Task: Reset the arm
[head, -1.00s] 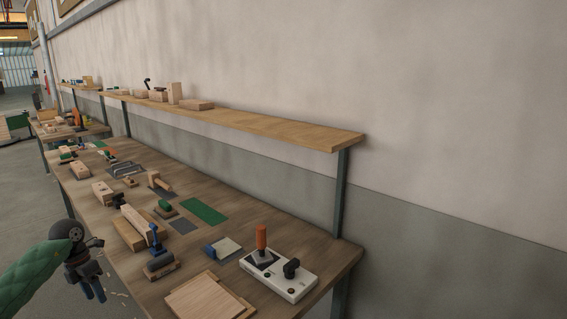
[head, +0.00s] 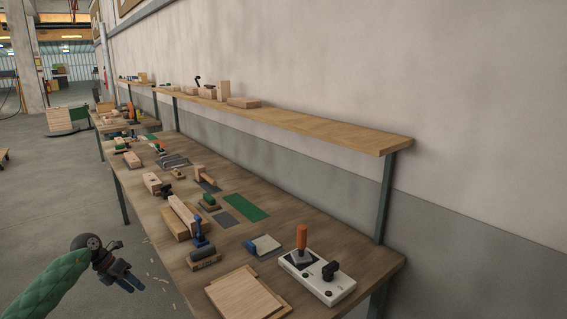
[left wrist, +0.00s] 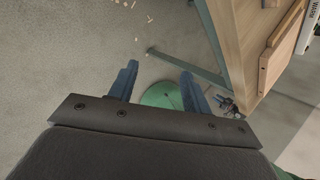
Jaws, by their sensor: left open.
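My left gripper (head: 128,281) comes in from the left at the end of my green arm. It hangs beside the front edge of the workbench (head: 150,212), over the floor, touching nothing. In the left wrist view its two blue fingers (left wrist: 160,88) stand apart with nothing between them. Beyond them is the grey floor and a round green shape low down. The workbench edge (left wrist: 232,52) shows at the right there.
On the bench are a white control box (head: 318,277) with an orange-handled lever, a wooden board (head: 240,293), a blue-handled tool (head: 201,245) and a green mat (head: 246,207). A shelf (head: 330,134) runs above, along the wall. Open floor (head: 60,190) lies at left.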

